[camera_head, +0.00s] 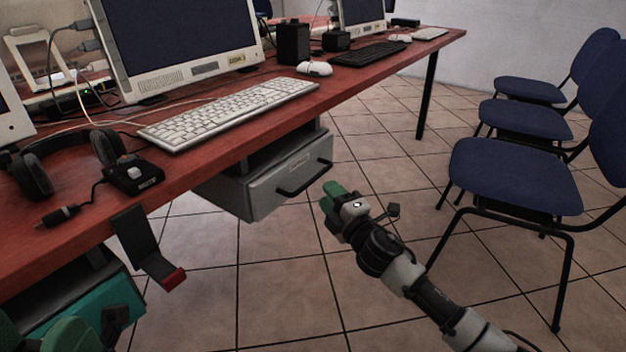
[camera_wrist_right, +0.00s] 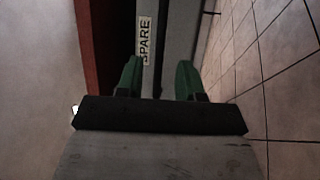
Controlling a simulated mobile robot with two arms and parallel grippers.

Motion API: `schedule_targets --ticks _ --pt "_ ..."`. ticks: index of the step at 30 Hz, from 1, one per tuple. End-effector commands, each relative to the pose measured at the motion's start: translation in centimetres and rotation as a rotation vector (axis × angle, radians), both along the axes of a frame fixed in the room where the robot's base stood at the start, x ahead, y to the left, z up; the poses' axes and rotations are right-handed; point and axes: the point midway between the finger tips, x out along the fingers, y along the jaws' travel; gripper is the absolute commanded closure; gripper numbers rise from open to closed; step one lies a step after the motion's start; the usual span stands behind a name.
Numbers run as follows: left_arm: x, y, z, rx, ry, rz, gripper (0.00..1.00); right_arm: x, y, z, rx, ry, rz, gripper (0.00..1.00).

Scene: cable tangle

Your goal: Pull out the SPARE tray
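The SPARE tray (camera_head: 262,192) is a grey drawer under the red desk, with a dark bar handle (camera_head: 305,178) and a small label on its front. In the right wrist view the label (camera_wrist_right: 145,40) reads SPARE. My right gripper (camera_head: 334,197) is just right of the handle in the head view, apart from it as far as I can tell.
The red desk (camera_head: 218,139) holds a keyboard (camera_head: 228,112), headphones (camera_head: 32,178) and a monitor. A black bracket with a red tip (camera_head: 147,248) hangs off its front edge, near a teal unit (camera_head: 92,303). Blue chairs (camera_head: 515,178) stand at right. Tiled floor between is clear.

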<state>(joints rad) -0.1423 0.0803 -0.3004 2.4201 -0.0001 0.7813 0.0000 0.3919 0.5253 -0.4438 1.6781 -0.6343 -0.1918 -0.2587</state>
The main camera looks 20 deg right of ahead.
Motion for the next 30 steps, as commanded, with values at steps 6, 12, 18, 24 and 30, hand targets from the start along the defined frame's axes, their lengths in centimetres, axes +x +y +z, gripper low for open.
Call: schedule_targets --ticks 6,12,18,24,30 --pt "0.2 -0.1 0.2 0.003 -0.032 0.002 0.33 3.7 1.0 0.5 0.001 -0.002 -0.001 0.63" --pt "0.3 -0.2 0.6 0.006 -0.055 0.003 0.33 5.8 1.6 0.9 0.001 -0.001 0.0 0.63" --pt "0.4 -0.2 0.7 0.009 -0.057 0.004 0.33 6.5 1.7 1.2 0.0 0.0 0.0 0.63" --pt "0.4 -0.2 1.0 0.008 -0.065 0.003 0.33 6.5 1.8 1.2 0.001 0.0 0.0 0.63" --pt "0.3 -0.2 1.0 0.007 -0.067 0.003 0.33 6.5 1.8 1.2 0.001 0.0 0.0 0.89"
